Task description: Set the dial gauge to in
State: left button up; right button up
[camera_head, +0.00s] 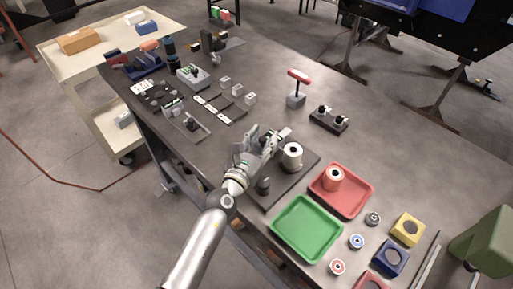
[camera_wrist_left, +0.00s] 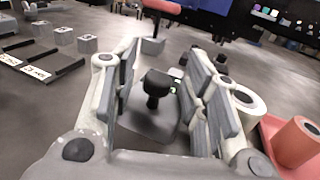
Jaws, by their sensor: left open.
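My left gripper (camera_head: 264,142) is over the dark fixture plate (camera_head: 287,182) near the table's front edge. In the left wrist view its fingers (camera_wrist_left: 160,75) are open, with a black knob-like piece (camera_wrist_left: 157,88) showing between them on a grey base (camera_wrist_left: 150,122). A small green mark shows beside the knob. I cannot tell from these views whether this piece is the dial gauge, or whether a finger touches it. In the head view the gripper hides it. A white cylinder (camera_head: 292,158) with a dark hole stands just right of the gripper, and a short dark post (camera_head: 263,186) stands below it.
A red tray (camera_head: 352,205) with a red cylinder (camera_head: 333,178) and an empty green tray (camera_head: 307,228) lie to the right. A red T-handle (camera_head: 299,77) on a grey block and a dark block with two knobs (camera_head: 329,120) stand behind. Bare table (camera_head: 400,165) lies beyond the trays.

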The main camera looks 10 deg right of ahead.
pick_arm(q)
jog(key=v, duration=1.1)
jog(key=shift+s+a, duration=0.15)
jog(key=shift+s, duration=0.25)
